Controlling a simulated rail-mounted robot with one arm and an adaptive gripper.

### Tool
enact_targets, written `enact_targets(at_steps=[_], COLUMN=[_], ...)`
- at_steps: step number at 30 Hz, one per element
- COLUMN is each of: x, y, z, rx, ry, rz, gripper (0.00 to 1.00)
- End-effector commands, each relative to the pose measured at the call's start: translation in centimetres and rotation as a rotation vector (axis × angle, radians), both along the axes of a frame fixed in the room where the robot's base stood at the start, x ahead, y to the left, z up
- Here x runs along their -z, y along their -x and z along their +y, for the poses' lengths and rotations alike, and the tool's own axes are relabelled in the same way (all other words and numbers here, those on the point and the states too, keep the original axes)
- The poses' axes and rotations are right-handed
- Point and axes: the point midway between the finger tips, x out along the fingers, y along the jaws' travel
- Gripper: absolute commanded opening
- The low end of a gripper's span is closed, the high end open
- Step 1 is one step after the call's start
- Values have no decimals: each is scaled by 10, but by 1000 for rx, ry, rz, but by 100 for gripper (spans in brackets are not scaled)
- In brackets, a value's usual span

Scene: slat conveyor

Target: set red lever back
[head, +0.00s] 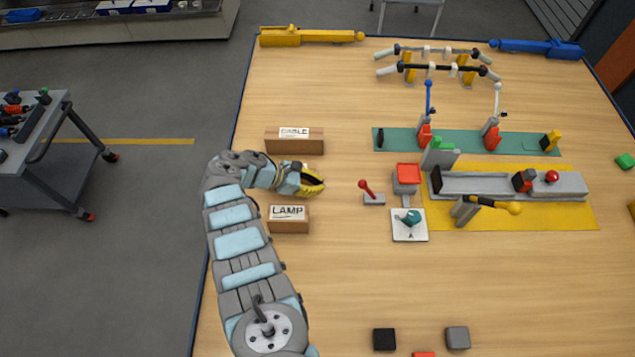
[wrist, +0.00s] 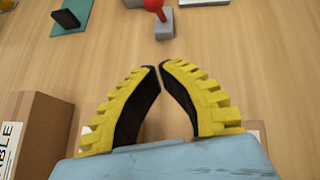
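The red lever (head: 366,187) stands on a small grey base (head: 375,200) on the table, its stick tilted toward the upper left in the head view.
The CABLE box (head: 294,146) and LAMP box (head: 288,226) stand either side of my gripper. Right of the lever are a red-topped grey block (head: 407,180) and a white plate (head: 408,232) with a teal part. The table between gripper and lever is clear.

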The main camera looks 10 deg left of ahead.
Motion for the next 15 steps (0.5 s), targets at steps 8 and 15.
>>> enact_targets(at_steps=[8,15], x=[32,33], y=[-13,-25], z=[-40,-70], rx=[1,0], ry=[0,-4], rz=[1,-4], gripper=[0,0])
